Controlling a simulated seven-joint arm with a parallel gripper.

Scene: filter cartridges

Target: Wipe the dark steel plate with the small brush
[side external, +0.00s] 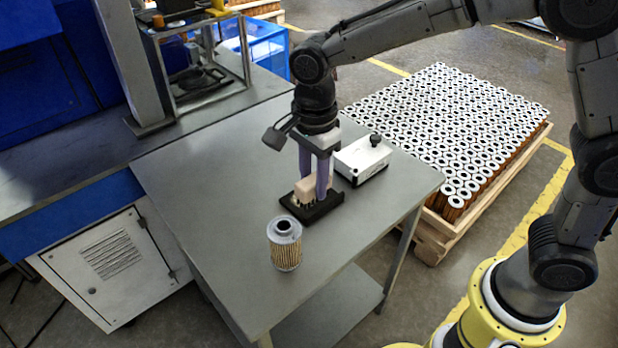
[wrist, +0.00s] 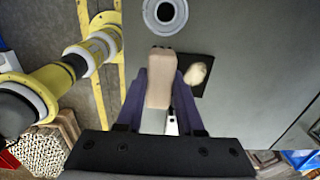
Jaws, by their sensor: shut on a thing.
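The small brush (side external: 304,187) has a beige block-shaped body and is low over the dark steel plate (side external: 327,206), with its underside at or close to the plate's surface. I cannot tell whether the bristles touch. My gripper (side external: 314,187) points down, its purple fingers shut on the brush. In the wrist view, the brush (wrist: 160,80) is between the fingers of my gripper (wrist: 160,88). The dark plate (wrist: 207,82) shows to the right, partly hidden by a finger, with a cream-coloured rounded patch (wrist: 197,74) on it.
A filter cartridge (side external: 286,248) stands upright near the plate, and its top ring (wrist: 165,12) shows in the wrist view. A white box with a black knob (side external: 363,161) sits behind the plate. The grey table (side external: 215,165) is clear to the left. A pallet of cartridges (side external: 460,125) is beyond it.

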